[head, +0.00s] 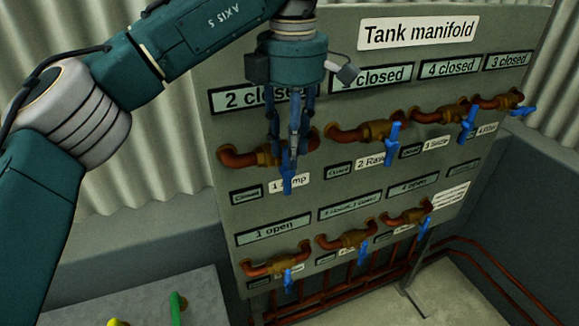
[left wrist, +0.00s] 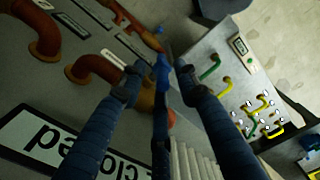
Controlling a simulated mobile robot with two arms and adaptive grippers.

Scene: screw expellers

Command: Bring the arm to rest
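My left gripper (head: 288,150) comes down from the upper left in front of the panel, at the leftmost valve of the upper row. Its dark blue fingers stand apart in the left wrist view (left wrist: 158,85). That valve's blue handle (head: 288,182) points down just below the fingertips; in the left wrist view the handle (left wrist: 163,72) shows between the fingers. I cannot tell whether they touch it. The fingers partly hide the brass valve body and the "2 closed" plate (head: 237,99). My right gripper is in neither view.
The grey "Tank manifold" panel (head: 335,30) carries two rows of brass valves with blue handles and red pipes. Corrugated wall (head: 170,140) stands behind it. A grey board (head: 200,300) with green and yellow handles is at the lower left. Floor (head: 490,290) is open at lower right.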

